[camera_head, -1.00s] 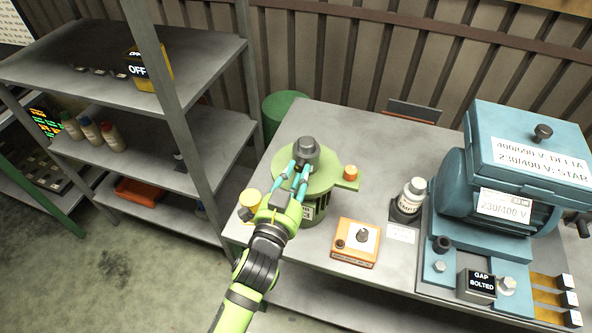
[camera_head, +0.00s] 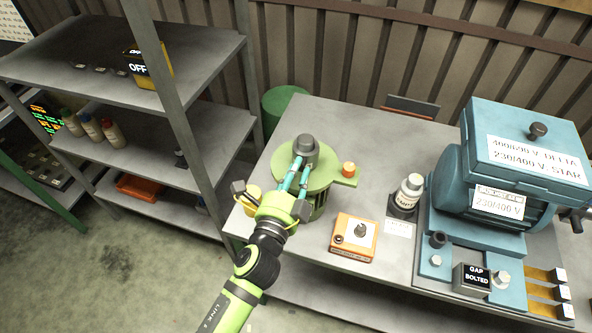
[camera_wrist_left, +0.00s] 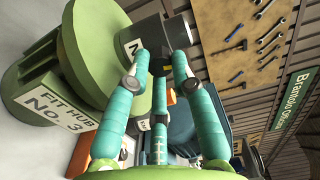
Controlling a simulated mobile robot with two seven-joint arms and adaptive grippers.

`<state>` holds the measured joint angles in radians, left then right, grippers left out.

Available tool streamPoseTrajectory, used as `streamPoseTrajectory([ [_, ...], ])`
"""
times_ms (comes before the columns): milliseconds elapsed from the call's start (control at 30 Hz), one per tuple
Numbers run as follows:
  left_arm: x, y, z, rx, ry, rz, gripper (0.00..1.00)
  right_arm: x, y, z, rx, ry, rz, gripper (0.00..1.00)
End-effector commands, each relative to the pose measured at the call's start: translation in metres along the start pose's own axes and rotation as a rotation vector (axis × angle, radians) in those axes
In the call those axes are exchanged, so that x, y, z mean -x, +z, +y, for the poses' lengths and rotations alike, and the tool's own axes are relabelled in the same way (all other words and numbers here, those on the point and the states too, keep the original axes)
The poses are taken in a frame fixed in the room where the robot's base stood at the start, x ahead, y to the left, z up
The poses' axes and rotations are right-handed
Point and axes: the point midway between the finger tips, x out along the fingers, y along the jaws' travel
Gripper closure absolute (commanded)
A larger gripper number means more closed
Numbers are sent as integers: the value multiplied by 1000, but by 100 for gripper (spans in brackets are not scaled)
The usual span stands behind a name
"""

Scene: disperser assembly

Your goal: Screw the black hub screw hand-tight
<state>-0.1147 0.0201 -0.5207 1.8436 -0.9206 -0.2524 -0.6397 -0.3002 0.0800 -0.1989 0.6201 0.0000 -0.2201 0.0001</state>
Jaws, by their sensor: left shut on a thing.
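The black hub screw (camera_head: 305,146) stands on top of the green disperser body (camera_head: 321,179) on the table. My left gripper (camera_head: 304,162) reaches it from the front, its teal fingers closed about the screw. In the left wrist view the fingers (camera_wrist_left: 158,68) meet at the dark grey cylinder of the screw (camera_wrist_left: 179,31), with the green body beside it, labelled "FIT HUB No 3" (camera_wrist_left: 48,98). The fingers partly hide the screw's lower part. My right gripper is not seen.
An orange block (camera_head: 354,238) with a small dark knob is right of the body. A white-capped bottle (camera_head: 411,186) stands in a dark holder. The blue motor (camera_head: 488,190) fills the table's right side. A grey shelf (camera_head: 190,60) stands left.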

Motion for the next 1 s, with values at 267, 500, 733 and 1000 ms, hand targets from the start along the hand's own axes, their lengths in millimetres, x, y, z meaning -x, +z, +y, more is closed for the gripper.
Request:
streamPoseTrajectory([
  [267, 0, 0, -1, -183, -2, 2, 100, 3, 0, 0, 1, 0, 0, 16],
  [500, 0, 0, 0, -266, -1, 2, 100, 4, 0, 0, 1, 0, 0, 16],
  [733, 0, 0, 0, -294, -1, 1, 100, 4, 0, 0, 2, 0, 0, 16],
  [1000, 0, 0, 1, -294, 0, 1, 100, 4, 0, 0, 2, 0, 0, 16],
])
